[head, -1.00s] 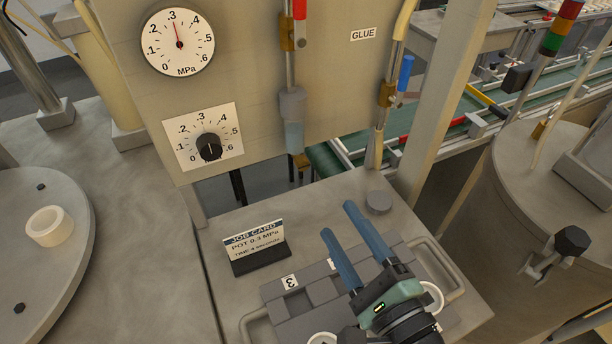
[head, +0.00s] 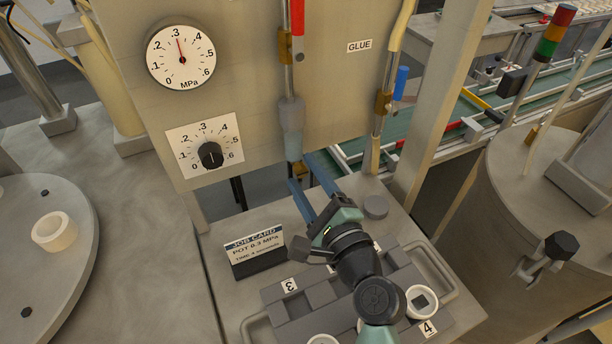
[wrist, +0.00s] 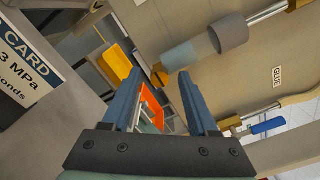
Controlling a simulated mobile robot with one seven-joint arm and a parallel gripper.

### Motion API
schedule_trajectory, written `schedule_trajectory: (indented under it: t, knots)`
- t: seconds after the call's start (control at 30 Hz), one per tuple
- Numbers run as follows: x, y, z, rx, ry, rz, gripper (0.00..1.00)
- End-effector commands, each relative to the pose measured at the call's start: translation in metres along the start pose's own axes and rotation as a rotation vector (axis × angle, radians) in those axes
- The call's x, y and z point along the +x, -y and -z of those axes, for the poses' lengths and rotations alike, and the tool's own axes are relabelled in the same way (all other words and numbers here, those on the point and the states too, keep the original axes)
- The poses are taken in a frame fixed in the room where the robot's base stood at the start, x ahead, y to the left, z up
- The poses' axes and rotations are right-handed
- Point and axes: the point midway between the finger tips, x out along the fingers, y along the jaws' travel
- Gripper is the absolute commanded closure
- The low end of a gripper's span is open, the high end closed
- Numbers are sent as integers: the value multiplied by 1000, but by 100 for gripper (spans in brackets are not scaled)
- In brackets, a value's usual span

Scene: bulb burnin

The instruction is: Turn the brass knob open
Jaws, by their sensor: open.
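A small brass knob (wrist: 159,76) sits at the lower end of the blue-grey bowl (wrist: 190,54) in the wrist view, showing between my two fingertips. In the head view the same bowl (head: 292,130) hangs on the panel's pipe, and the knob below it is largely hidden by my fingers. My gripper (head: 300,169) is open, its blue fingers pointing up toward the bowl's lower end. In the wrist view my gripper (wrist: 160,74) has nothing held between its fingers. I cannot tell whether a fingertip touches the knob.
A gauge (head: 181,57) reads about 0.3 MPa above a black dial knob (head: 210,155). A red-lever valve (head: 284,47) and a blue-lever valve (head: 383,102) are on the pipes. A job card (head: 255,251) and a tray (head: 446,272) stand below; a post (head: 440,110) is at right.

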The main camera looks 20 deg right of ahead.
Motion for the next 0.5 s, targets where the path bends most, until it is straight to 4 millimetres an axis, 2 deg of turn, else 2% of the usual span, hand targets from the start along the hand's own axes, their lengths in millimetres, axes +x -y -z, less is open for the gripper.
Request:
schedule_trajectory:
  t: [0.17,0.4,0.5]
  knots:
    - [0,0,0,0,0,0,42]
    - [0,0,0,0,0,0,86]
    - [0,0,0,0,0,0,100]
